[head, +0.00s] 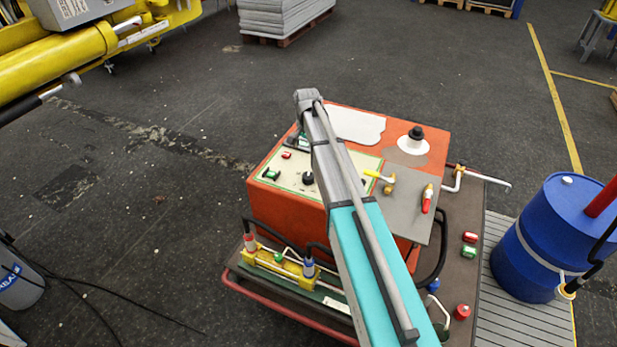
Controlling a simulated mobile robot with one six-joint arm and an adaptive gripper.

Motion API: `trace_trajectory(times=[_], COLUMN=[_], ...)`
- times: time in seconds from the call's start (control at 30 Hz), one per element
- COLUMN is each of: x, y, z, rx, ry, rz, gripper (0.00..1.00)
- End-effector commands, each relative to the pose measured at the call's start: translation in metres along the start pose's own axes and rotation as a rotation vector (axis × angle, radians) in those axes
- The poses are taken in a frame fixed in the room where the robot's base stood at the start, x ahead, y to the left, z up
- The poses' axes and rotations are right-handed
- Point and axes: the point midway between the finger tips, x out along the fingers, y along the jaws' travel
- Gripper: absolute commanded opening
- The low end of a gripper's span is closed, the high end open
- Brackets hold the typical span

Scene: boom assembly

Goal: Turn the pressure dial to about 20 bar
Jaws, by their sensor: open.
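The orange power unit (285,208) stands on a dark cart, with a cream control panel (287,181) on its top. A black round knob (308,178) sits on the panel close to the left side of my arm. I cannot read a scale or a bar value, and I cannot tell whether this knob is the pressure dial. My arm crosses the unit from the bottom of the view, and its grey far end is above the panel's back part. My gripper cannot be made out; my arm covers the area below its end.
A green switch (270,174) and a red button (286,155) are on the panel. A yellow-handled valve (380,176) and a red-and-white tool (427,198) are right of my arm. A black cap (416,133) stands behind. A blue barrel (545,240) is at right.

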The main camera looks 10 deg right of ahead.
Motion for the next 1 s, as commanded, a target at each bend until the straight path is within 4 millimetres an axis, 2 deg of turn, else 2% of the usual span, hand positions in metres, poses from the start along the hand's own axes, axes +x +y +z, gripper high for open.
trace_trajectory(times=[0.37,1.0], x=[0.011,0.058], y=[0.001,0.002], z=[0.0,-0.001], rx=[0.0,0.002], ry=[0.0,0.0], rz=[0.0,0.0], gripper=[1.0,1.0])
